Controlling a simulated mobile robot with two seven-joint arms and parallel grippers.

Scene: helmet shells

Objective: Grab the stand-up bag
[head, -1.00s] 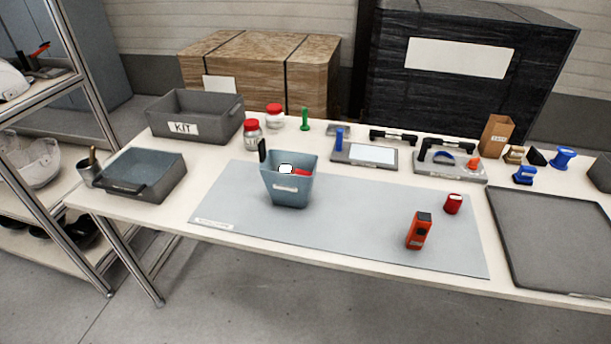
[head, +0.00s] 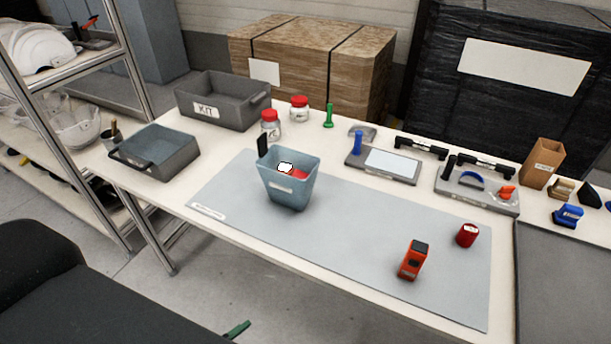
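A brown paper stand-up bag (head: 543,163) stands upright at the back right of the table in the head view. Its top looks open and a small label is on its front. Neither of my grippers can be made out in this view, so I cannot see how they stand to the bag.
Near the bag are a grey tray with handled tools (head: 478,190), a wooden block (head: 562,189) and blue stamp-like tools (head: 567,216). A blue-grey bin (head: 288,188) and an orange device (head: 413,260) stand on the grey mat (head: 345,262). A dark rounded shape fills the lower left.

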